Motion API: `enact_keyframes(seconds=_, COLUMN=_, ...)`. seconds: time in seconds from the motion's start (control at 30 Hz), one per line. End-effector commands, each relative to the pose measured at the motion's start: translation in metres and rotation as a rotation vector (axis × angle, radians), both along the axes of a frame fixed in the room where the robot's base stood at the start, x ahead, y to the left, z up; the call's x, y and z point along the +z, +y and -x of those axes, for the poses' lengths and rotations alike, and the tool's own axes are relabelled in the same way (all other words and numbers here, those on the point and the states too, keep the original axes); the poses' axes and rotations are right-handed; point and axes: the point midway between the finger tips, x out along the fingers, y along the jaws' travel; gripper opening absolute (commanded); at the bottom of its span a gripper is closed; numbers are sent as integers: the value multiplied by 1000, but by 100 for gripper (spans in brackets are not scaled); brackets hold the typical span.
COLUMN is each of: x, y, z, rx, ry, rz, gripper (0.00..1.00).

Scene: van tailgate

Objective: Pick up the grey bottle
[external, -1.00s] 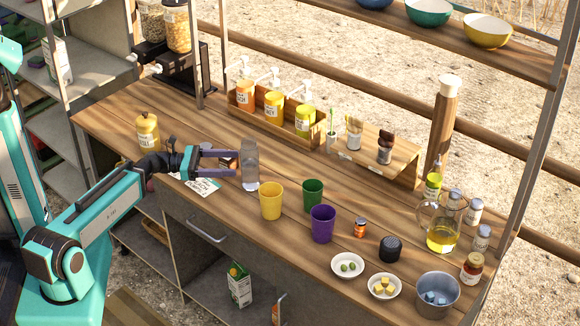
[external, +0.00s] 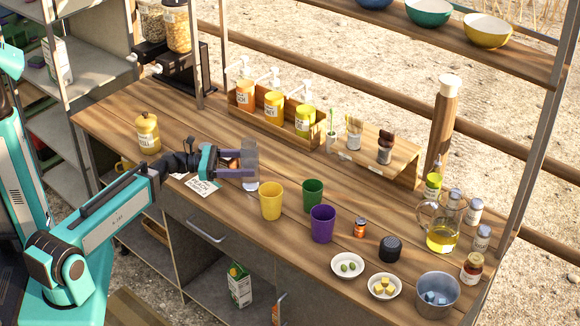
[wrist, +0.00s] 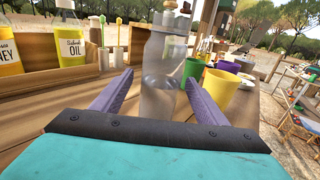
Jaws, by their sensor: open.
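The grey bottle (external: 250,163) is translucent and stands upright on the wooden counter, left of the yellow cup. My gripper (external: 252,163) is open, with its purple fingers level and reaching to the bottle. In the wrist view the bottle (wrist: 160,75) stands between the two fingers (wrist: 158,92), one on each side of it. Its upper part rises above the fingers. I cannot tell whether either finger touches it.
A yellow cup (external: 271,201), a green cup (external: 313,193) and a purple cup (external: 322,224) stand close to the right. A yellow jar (external: 148,133) stands to the left. A rack of pump bottles (external: 272,110) is behind. A card (external: 201,186) lies below my wrist.

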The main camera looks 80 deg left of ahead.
Motion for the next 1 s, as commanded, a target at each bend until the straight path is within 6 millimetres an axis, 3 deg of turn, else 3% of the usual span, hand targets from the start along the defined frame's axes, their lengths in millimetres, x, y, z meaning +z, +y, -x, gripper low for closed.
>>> enact_keyframes(seconds=0.17, x=0, y=-1, z=-7, rx=-2, ry=0, rz=0, gripper=67)
enact_keyframes(seconds=0.6, x=-2, y=-6, z=-50, rx=-1, ry=0, rz=0, gripper=67)
enact_keyframes(seconds=1.0, x=-2, y=-7, z=-51, rx=0, ry=0, rz=0, gripper=67)
